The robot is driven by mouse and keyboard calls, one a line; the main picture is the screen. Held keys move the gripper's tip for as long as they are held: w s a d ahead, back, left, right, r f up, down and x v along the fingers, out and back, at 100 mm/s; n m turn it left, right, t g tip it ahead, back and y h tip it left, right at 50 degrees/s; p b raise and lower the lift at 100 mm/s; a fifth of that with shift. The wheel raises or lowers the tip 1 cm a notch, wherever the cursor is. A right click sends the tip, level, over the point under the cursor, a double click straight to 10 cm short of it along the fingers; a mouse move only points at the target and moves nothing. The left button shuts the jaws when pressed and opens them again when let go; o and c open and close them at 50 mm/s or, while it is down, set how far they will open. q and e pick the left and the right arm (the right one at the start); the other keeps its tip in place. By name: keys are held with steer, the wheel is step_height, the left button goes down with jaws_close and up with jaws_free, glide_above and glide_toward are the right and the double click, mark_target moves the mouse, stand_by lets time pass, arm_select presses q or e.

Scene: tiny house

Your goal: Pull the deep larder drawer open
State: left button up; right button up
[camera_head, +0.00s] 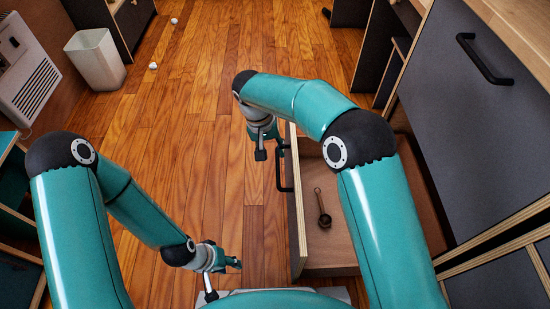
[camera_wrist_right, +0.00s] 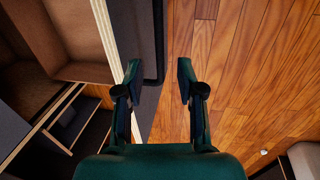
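The larder drawer (camera_head: 297,215) stands pulled out into the room, its wooden interior showing from above. Its black bar handle (camera_head: 284,172) is on the outer face and also shows in the right wrist view (camera_wrist_right: 159,45). My right gripper (camera_head: 269,152) is at the handle's far end. In the wrist view its two fingers (camera_wrist_right: 159,72) are apart, with the handle's end between them in the picture; neither visibly clamps it. Whether a finger touches it I cannot tell. My left gripper (camera_head: 225,278) is low over the floor, fingers apart and empty.
A small dark scoop-like item (camera_head: 323,212) lies in the drawer. A grey cabinet front with a black handle (camera_head: 484,59) is at the right. A white bin (camera_head: 95,60) and a wall heater (camera_head: 28,75) are at the left. The wooden floor (camera_head: 205,110) between is mostly clear.

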steer(key=r, duration=0.3)
steer(key=a+r, duration=0.1)
steer(key=r, duration=0.1)
steer(key=shift+r, duration=0.4)
